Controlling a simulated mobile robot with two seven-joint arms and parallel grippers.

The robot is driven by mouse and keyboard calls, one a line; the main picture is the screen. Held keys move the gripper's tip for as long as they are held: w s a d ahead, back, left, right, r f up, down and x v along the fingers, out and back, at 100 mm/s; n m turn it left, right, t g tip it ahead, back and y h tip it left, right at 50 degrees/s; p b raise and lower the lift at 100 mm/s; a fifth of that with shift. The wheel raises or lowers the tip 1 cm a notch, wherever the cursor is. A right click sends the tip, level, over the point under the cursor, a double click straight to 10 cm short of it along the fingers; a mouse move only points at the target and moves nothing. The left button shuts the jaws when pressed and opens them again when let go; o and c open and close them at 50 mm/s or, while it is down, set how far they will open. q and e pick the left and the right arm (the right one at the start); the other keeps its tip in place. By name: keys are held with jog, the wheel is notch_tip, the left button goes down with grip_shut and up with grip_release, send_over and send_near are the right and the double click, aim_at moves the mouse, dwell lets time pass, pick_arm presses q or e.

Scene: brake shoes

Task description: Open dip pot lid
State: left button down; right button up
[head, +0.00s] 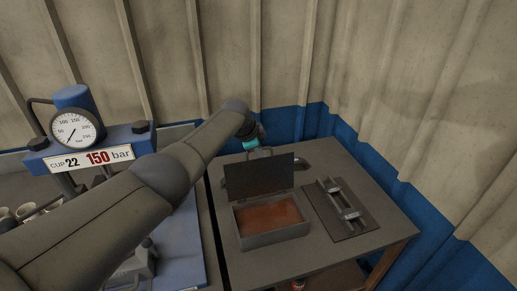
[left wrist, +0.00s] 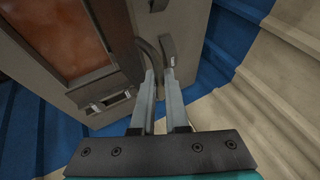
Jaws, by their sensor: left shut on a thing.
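The dip pot (head: 272,238) is a grey rectangular box on the table, with reddish-brown liquid inside. Its dark flat lid (head: 258,178) stands raised, nearly upright, along the pot's back edge. My left gripper (head: 262,150) is at the lid's top edge, mostly behind my arm and the lid. In the left wrist view my left gripper (left wrist: 160,78) is shut on a curved dark handle (left wrist: 146,50), the lid's handle. The pot's reddish liquid (left wrist: 72,36) shows at the upper left there. My right gripper is not in view.
A dark plate with a metal bar handle (head: 341,208) lies right of the pot on the grey table (head: 372,245). A press with a gauge (head: 75,129) and blue beam stands at left. Corrugated walls (head: 400,90) close off the back and right.

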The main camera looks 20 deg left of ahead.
pick_arm(q)
jog(key=shift+s+f, duration=0.25)
jog(key=shift+f, duration=0.25)
jog(key=c, duration=0.9)
grip_release()
jog(key=shift+c, duration=0.2)
jog(key=shift+s+a+r+p, duration=0.1)
jog(key=shift+s+r+p, duration=0.15)
jog(key=shift+r+p, duration=0.7)
jog(key=shift+p+v, duration=0.65)
jog(key=shift+v, duration=6.3)
jog(key=shift+w, duration=0.1)
